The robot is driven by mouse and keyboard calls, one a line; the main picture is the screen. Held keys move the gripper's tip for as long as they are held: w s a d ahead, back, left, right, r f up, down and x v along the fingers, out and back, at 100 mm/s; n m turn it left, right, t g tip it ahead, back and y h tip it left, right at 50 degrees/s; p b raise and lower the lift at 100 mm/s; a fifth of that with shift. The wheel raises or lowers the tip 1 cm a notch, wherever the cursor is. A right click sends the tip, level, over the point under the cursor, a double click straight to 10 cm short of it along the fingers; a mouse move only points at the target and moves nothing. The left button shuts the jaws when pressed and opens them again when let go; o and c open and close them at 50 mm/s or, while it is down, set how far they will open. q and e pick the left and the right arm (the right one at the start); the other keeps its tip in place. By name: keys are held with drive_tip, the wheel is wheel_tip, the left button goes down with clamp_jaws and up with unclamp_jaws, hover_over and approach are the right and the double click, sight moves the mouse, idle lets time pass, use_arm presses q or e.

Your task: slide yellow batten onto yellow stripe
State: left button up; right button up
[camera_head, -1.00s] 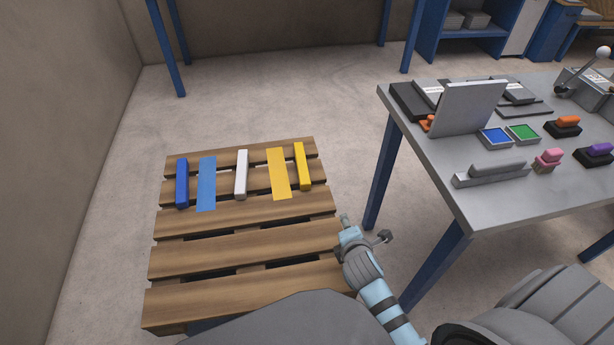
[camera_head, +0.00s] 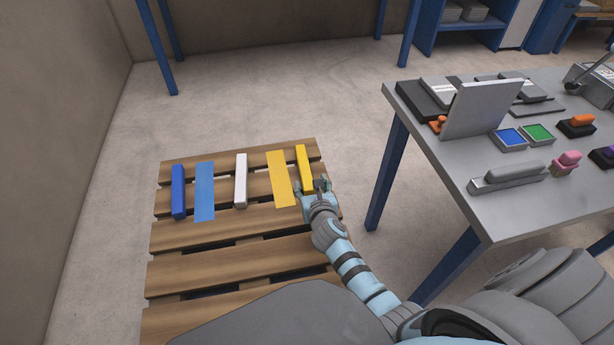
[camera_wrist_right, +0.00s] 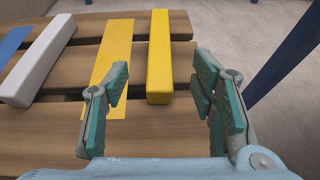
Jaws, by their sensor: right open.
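The yellow batten (camera_head: 304,167) lies on the pallet just to the right of the flat yellow stripe (camera_head: 280,180), with a narrow gap of wood between them. In the right wrist view the batten (camera_wrist_right: 160,58) stands ahead of my gripper, and the stripe (camera_wrist_right: 112,58) lies left of it. My right gripper (camera_head: 314,187) is open and empty at the near end of the batten. In the wrist view its fingers (camera_wrist_right: 160,92) are spread wide, one to each side of the batten's near end. My left gripper is not in view.
The wooden pallet (camera_head: 230,238) has gaps between its slats. It also carries a white batten (camera_head: 240,181), a blue stripe (camera_head: 204,190) and a blue batten (camera_head: 178,191). A grey table (camera_head: 450,165) with stamps and ink pads stands to the right.

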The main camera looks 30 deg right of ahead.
sight(305, 169)
drive_tip(key=b+x, duration=0.1)
drive_tip(key=x, duration=0.1)
drive_tip(key=b+x, duration=0.3)
drive_tip(key=x, duration=0.2)
drive_tip(key=shift+f+b, duration=0.3)
drive_tip(key=b+x, duration=0.3)
drive_tip(key=x, duration=0.1)
drive_tip(key=shift+r, duration=0.1)
drive_tip(key=shift+w+d, duration=0.1)
drive_tip(key=shift+w, duration=0.25)
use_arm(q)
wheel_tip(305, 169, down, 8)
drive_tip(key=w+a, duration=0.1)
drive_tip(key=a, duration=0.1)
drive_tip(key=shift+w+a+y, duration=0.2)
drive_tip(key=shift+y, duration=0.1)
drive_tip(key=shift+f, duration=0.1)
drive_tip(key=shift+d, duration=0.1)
use_arm(e)
clamp_jaws()
